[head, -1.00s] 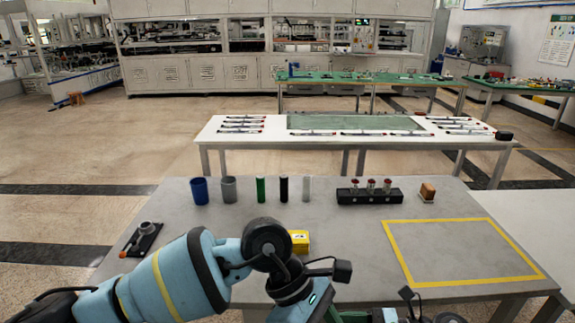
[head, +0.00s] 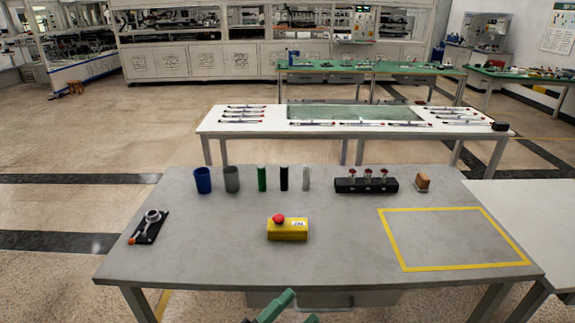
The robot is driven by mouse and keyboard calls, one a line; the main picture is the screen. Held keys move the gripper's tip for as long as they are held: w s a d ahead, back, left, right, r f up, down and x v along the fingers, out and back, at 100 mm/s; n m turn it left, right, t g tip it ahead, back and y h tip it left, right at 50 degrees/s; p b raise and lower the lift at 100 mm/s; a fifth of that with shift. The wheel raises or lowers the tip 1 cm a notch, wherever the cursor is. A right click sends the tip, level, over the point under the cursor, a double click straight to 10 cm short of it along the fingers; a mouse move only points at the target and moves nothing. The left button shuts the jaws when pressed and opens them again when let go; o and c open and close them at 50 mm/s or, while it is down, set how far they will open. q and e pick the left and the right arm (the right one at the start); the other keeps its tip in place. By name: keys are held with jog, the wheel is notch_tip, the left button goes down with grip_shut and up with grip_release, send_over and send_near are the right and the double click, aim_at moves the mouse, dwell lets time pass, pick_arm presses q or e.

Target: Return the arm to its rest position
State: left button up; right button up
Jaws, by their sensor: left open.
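My left gripper (head: 290,314) shows at the bottom centre of the head view, in front of the near edge of the grey table (head: 330,262). Only its green finger parts are seen, cut off by the frame's lower edge. They are apart, with nothing seen between them. The rest of my left arm is out of frame, and my right gripper is not in view.
A yellow-taped area (head: 455,267) is empty.

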pick_arm(q)
jog(key=s+a+f+n+y, duration=0.3)
jog(key=a+f+n+y, duration=0.25)
jog(key=f+n, duration=0.2)
jog(key=s+a+f+n+y, duration=0.3)
jog(key=a+f+n+y, duration=0.25)
jog(key=f, duration=0.25)
jog(key=s+a+f+n+g+y, duration=0.2)
jog(key=s+a+f, duration=0.3)
jog(key=s, duration=0.3)
jog(key=s+a+f+n+g+y+p, duration=0.1)
jog(key=s+a+f+n+g, duration=0.3)
jog(key=s, duration=0.4)
notch_tip(320, 180, down, 3)
jog(key=shift+s+a+r+n+y, duration=0.25)
jog(key=shift+a+n+y, duration=0.25)
jog(key=shift+a+n, duration=0.2)
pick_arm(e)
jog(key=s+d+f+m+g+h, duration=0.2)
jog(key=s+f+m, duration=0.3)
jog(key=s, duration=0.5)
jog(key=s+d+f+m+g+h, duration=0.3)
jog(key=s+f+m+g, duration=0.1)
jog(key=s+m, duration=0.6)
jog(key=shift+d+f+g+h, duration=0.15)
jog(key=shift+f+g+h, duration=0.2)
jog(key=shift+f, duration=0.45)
